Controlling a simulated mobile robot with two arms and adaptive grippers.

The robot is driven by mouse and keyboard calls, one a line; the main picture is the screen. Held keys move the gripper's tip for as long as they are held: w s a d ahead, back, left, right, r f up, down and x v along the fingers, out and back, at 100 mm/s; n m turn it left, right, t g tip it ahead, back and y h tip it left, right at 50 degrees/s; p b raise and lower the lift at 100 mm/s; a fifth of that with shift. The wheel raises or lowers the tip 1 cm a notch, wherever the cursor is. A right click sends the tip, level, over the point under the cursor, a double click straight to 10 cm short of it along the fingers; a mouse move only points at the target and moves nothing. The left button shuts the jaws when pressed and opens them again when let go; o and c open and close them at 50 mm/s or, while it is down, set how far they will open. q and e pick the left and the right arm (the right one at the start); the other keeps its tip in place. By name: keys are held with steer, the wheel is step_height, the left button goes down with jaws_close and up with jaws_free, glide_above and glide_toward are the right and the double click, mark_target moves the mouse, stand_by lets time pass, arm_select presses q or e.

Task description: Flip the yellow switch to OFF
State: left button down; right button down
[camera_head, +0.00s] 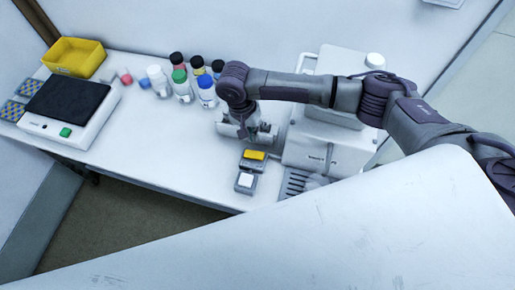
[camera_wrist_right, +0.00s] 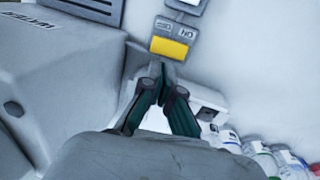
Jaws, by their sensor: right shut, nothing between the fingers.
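The yellow switch (camera_head: 255,155) sits in a small grey housing near the front edge of the white bench. In the right wrist view the yellow switch (camera_wrist_right: 169,48) shows just beyond the fingertips, with ON lettering on the housing beside it. The other label is too blurred to read surely. My right gripper (camera_wrist_right: 163,72) is shut and empty, pointing toward the switch. In the head view my right gripper (camera_head: 244,133) hangs just behind the switch. I cannot tell whether the fingertips touch the housing. My left gripper is not in view.
A white switch (camera_head: 246,180) stands in front of the yellow one. A white instrument (camera_head: 325,150) stands close to the right. Several capped bottles (camera_head: 183,88) stand behind to the left. A balance (camera_head: 68,105) and yellow bin (camera_head: 74,57) are far left. The bench between is clear.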

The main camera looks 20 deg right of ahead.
mark_target(259, 154)
steer(key=f, duration=0.3)
steer(key=d+f+p, duration=0.1)
steer(key=f, duration=0.2)
steer(key=s+f, duration=0.1)
steer(key=f, duration=0.2)
steer(key=shift+d+f+p, duration=0.2)
steer(key=shift+f+p, duration=0.05)
steer(key=shift+p, duration=0.05)
steer(key=shift+w, duration=0.1)
